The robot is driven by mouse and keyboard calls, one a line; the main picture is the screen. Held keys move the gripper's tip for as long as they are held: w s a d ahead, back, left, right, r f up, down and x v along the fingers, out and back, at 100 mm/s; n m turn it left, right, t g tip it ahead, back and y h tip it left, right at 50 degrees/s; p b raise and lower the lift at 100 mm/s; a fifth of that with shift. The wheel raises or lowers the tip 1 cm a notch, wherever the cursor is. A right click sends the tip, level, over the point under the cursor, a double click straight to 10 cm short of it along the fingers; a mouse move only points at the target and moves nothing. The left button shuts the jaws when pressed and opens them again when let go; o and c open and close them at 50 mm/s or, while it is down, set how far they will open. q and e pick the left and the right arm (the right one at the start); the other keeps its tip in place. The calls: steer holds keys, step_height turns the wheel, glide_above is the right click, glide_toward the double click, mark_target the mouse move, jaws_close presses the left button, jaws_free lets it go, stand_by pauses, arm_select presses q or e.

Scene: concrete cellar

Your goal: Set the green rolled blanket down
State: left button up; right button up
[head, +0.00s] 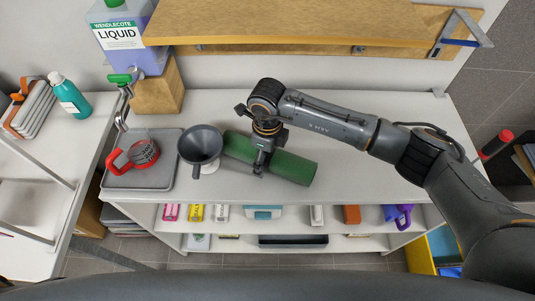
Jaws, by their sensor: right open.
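The green rolled blanket (291,166) lies on the white top of the shelf unit (356,106), at a slant from upper left to lower right. My right gripper (260,170) is over the blanket's left-middle part, pointing down, with its jaws open. Its fingers and wrist cover part of the roll, so I cannot tell whether they touch it. My left gripper is not in view.
A dark funnel (201,145) stands close to the blanket's left end. A grey tray (163,180) with a red-handled item (134,156) is farther left. A wooden shelf (300,24) overhangs the back. Bare white top lies right of the blanket.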

steer(key=c, duration=1.7)
steer(key=shift+w+r, duration=0.1)
steer(key=shift+r, duration=0.1)
